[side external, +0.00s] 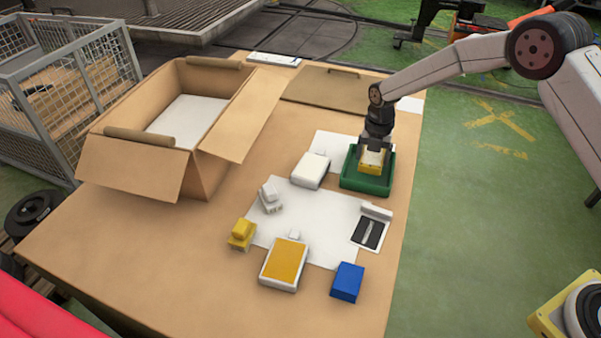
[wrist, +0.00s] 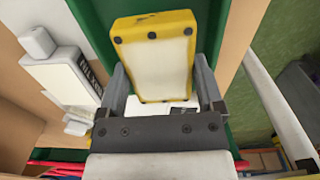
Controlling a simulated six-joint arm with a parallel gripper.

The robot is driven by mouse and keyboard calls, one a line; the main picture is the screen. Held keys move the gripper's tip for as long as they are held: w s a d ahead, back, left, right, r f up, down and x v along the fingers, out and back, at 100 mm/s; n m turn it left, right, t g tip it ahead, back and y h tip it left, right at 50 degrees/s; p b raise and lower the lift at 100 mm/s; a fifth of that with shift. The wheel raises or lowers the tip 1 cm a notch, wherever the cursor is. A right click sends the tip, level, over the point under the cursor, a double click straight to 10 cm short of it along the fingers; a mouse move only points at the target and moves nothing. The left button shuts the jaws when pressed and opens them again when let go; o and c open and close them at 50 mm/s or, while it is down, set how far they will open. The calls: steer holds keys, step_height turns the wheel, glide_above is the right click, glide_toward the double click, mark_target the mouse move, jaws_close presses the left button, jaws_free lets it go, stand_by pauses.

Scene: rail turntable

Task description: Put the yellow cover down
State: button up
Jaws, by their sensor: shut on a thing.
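The yellow cover (side external: 371,161) is a small yellow-rimmed block with a pale face. In the wrist view the cover (wrist: 155,58) sits between the two grey fingers of my gripper (wrist: 163,90), which is shut on it. In the side view my gripper (side external: 374,150) points down over the green tray (side external: 366,187), with the cover at or just inside the tray's opening. I cannot tell whether the cover touches the tray floor. In the wrist view the green tray (wrist: 93,22) shows behind the cover.
A white box (side external: 310,170) stands close left of the tray. A yellow-topped white box (side external: 284,264), a blue block (side external: 347,281), a yellow piece (side external: 242,234) and white parts (side external: 270,198) lie nearer. An open carton (side external: 205,170) stands at left. The table's right edge is close.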

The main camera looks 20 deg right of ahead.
mark_target(370, 164)
steer(key=shift+w+f, duration=0.3)
steer(key=shift+f, duration=1.5)
steer(key=o, duration=1.3)
steer(key=shift+f, duration=0.15)
step_height(370, 164, up, 12)
steer(key=shift+r, duration=0.2)
steer(key=shift+s, duration=0.15)
